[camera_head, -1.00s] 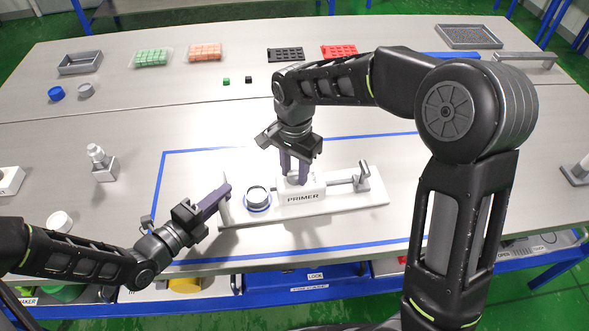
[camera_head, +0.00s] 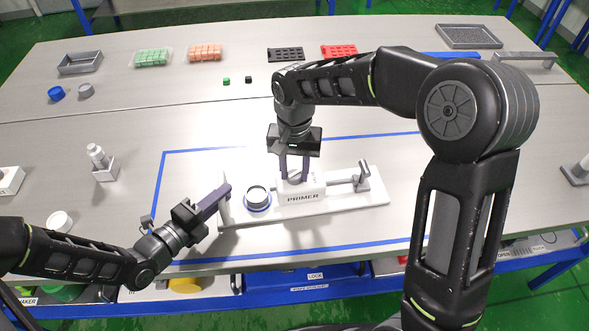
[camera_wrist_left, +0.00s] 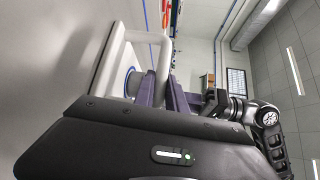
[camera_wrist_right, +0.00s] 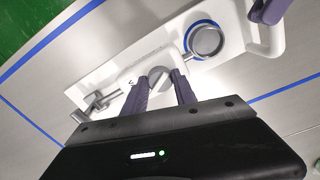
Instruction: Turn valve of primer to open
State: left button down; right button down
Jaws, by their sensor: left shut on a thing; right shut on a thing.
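The white primer unit (camera_head: 304,197) lies inside the blue taped outline, with a "PRIMER" label on its front. Its round valve knob (camera_wrist_right: 159,74) sits on top, between the fingers of my right gripper (camera_wrist_right: 163,82). My right gripper (camera_head: 294,176) points down and is shut on the valve knob; the fingers hide most of it in the head view. My left gripper (camera_head: 223,192) is shut on the upright handle (camera_wrist_left: 150,36) at the left end of the unit's base plate (camera_head: 350,212). A round cup with a blue ring (camera_head: 258,198) stands between the handle and the valve block.
A grey lever fitting (camera_head: 362,177) stands at the base plate's right end. A white holder with a bottle (camera_head: 103,168) stands to the left. The table inside the tape to the right is clear.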

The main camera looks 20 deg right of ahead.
aim_at(294, 174)
pick_arm(q)
jog(key=shift+s+f, duration=0.1)
jog(key=shift+s, duration=0.05)
pick_arm(e)
jog(key=n, duration=1.2)
dwell(0.4)
jog(key=c, duration=1)
grip_release()
jog(key=shift+r, duration=0.15)
notch_tip(294, 174, up, 12)
